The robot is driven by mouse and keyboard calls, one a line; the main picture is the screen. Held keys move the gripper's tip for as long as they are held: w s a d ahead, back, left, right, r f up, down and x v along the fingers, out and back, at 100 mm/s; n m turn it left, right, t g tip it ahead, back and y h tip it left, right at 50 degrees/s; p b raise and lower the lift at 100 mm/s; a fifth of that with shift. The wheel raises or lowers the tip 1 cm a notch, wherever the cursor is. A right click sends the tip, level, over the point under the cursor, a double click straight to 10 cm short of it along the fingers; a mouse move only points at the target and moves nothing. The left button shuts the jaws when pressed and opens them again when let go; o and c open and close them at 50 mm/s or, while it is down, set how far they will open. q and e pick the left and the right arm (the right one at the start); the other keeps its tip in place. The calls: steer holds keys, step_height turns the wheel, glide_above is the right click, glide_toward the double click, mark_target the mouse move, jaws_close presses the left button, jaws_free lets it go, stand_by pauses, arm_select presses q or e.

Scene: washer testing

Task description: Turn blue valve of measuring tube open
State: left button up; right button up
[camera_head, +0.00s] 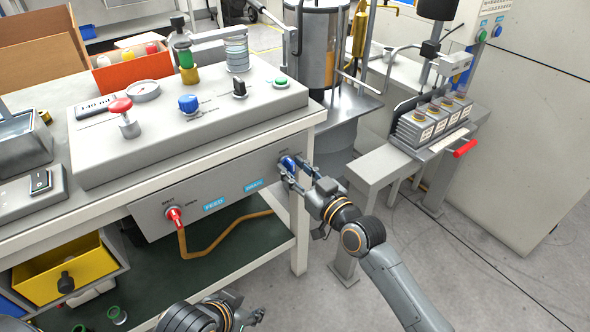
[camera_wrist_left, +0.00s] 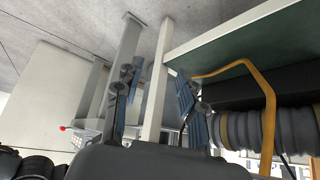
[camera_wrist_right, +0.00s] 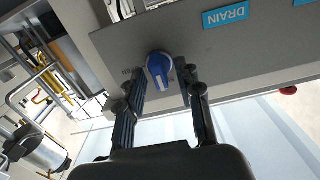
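The blue valve (camera_head: 288,163) is a round knob on the grey front panel, beside the blue DRAIN label (camera_head: 254,185). In the right wrist view the blue valve (camera_wrist_right: 160,70) has a white pointer mark and lies between my right fingertips. My right gripper (camera_head: 297,173) is open around it, with small gaps seen at its sides; whether a finger touches it I cannot tell. It also shows in the right wrist view (camera_wrist_right: 162,82).
A red valve (camera_head: 175,214) with an orange hose sits left on the same panel, near the FEED label (camera_head: 214,204). A bench leg (camera_head: 299,232) stands below my right gripper. A yellow drawer (camera_head: 60,272) is at lower left.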

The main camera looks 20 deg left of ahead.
jaws_close()
arm_select(q)
steer(key=shift+s, duration=0.1)
arm_select(e)
steer(key=shift+m, duration=0.3)
steer(key=m, duration=0.2)
steer(key=shift+m, duration=0.3)
steer(key=m, duration=0.2)
steer(key=shift+d+m+p, duration=0.1)
steer(key=shift+m+p, duration=0.3)
steer(key=m, duration=0.4)
steer(key=shift+f, duration=0.1)
steer(key=m+p, duration=0.1)
steer(key=m, duration=0.3)
steer(key=shift+w, duration=0.1)
arm_select(q)
steer(key=shift+s+a+g+y+p, duration=0.15)
steer(key=shift+s+a+g, duration=0.25)
steer(key=shift+s, duration=0.5)
steer(key=shift+s+a+g+y+p, duration=0.1)
steer(key=shift+s+a+g, duration=0.1)
steer(key=shift+s+g, duration=0.55)
steer(key=shift+s+a+g+y+p, duration=0.15)
steer(key=shift+s+a+g, duration=0.2)
steer(key=shift+s, duration=0.7)
arm_select(e)
steer(key=shift+f+m, duration=0.15)
steer(key=shift+m, duration=1.75)
arm_select(q)
steer(key=shift+d, duration=0.1)
